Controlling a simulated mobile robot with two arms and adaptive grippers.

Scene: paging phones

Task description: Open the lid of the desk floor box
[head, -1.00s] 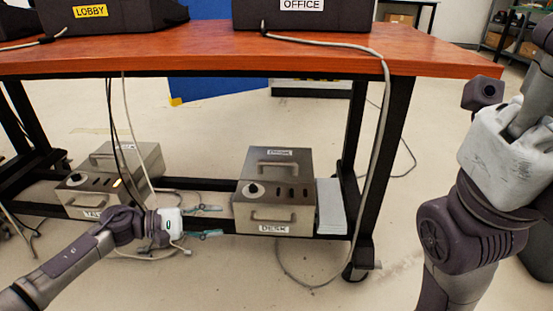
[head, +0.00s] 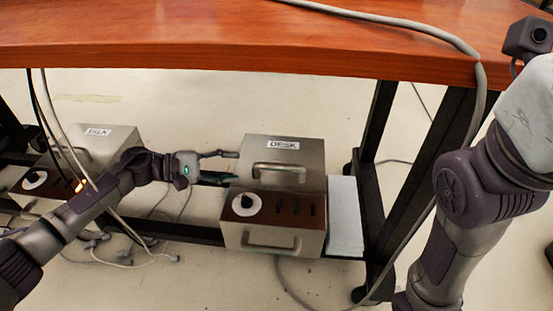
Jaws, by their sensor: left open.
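The desk floor box (head: 272,243) is a grey metal box on the low shelf under the table. Its sloped upper lid (head: 310,157) carries a DESK label (head: 285,145) and a bar handle (head: 279,172), and looks shut. The front has a dial, dark slots and a lower handle. My left gripper (head: 229,168) is open at the box's left side, near the lid's left edge. Its fingers point right towards the lid; whether they touch it I cannot tell. My right arm is at the right edge, and its gripper is out of view.
A similar box labelled TALK (head: 112,143) stands to the left, partly behind my left arm. The wooden tabletop (head: 200,40) overhangs the shelf. A white block (head: 345,215) sits right of the desk box. Cables (head: 130,255) hang and lie around.

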